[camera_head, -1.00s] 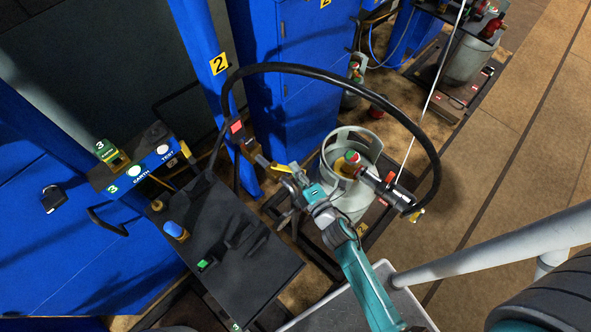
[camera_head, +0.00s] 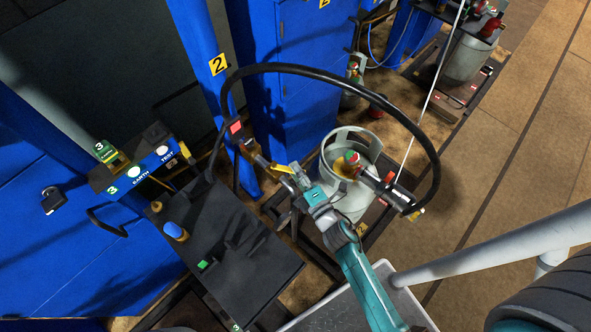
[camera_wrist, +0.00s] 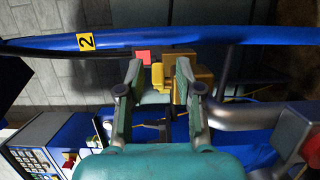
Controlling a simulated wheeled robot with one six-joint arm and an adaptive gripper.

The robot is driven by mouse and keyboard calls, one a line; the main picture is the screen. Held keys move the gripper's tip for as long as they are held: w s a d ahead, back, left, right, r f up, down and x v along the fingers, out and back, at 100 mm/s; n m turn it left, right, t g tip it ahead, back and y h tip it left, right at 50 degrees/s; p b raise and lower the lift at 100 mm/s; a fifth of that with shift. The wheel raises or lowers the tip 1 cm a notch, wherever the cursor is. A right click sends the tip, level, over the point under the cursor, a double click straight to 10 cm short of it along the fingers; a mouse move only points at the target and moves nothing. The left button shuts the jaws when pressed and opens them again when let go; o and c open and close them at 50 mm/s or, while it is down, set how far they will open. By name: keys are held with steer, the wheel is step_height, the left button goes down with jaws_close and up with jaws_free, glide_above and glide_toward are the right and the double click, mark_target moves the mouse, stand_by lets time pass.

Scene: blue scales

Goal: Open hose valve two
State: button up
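The hose valve is a brass body (camera_head: 254,154) at the end of the black hose, beside the blue post marked 2. It also shows in the wrist view (camera_wrist: 181,62), near the right fingertip. Its yellow handle (camera_wrist: 157,76) stands between my fingertips, with a gap visible to the left finger. My gripper (camera_wrist: 160,70) is open, its two fingers spread to either side of the handle. In the head view my gripper (camera_head: 290,184) is just below and right of the valve; its fingers partly overlap the handle area, so contact is unclear there.
The black hose (camera_head: 330,70) arches over my arm to a fitting by a grey gas cylinder (camera_head: 345,200). A dark scale platform (camera_head: 240,265) and a control box (camera_head: 130,172) lie at left. Blue cabinets (camera_head: 300,80) stand behind. Open floor (camera_head: 520,140) is at right.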

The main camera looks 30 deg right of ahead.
steer(key=s, duration=1.1)
steer(key=shift+s, duration=0.15)
steer(key=shift+c, duration=0.2)
